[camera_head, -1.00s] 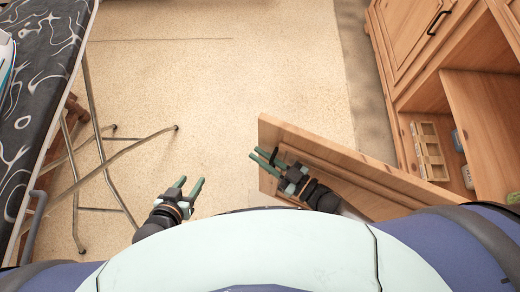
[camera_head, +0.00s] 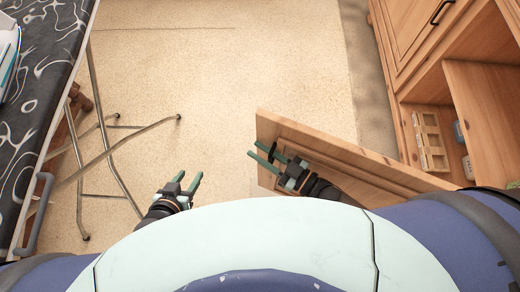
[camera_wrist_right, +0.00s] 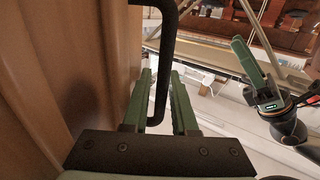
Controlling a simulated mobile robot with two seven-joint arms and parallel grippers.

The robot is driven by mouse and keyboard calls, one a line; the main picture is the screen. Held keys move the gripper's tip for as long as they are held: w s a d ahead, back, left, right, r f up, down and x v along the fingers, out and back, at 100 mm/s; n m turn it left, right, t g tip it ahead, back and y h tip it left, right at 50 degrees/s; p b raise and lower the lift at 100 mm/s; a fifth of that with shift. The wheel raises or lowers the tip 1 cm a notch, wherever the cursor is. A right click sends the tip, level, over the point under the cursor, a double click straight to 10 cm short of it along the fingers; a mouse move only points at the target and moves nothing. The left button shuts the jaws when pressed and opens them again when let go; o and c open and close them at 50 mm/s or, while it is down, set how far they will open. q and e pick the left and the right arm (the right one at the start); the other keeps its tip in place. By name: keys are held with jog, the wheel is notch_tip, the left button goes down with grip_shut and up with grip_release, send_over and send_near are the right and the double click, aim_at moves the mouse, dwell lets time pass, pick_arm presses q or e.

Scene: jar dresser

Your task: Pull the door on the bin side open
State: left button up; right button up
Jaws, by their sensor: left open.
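The wooden door (camera_head: 345,160) stands swung far out from the dresser, low in the head view. Its dark bar handle (camera_head: 274,150) is near the free edge; in the right wrist view the handle (camera_wrist_right: 166,40) runs down between my fingers. My left gripper (camera_head: 186,180) is open and empty above the floor, left of the door. No bin is clearly seen.
The dresser (camera_head: 480,110) stands at the right with an open compartment. A small wooden crate (camera_head: 430,140) lies inside. At the left is an ironing board (camera_head: 40,110) with thin metal legs (camera_head: 108,160). The floor (camera_head: 220,90) between them is clear.

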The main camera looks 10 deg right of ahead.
jog(key=v, duration=1.2)
jog(key=shift+s, duration=0.15)
jog(key=shift+d+r, duration=0.1)
jog(key=shift+d, duration=0.05)
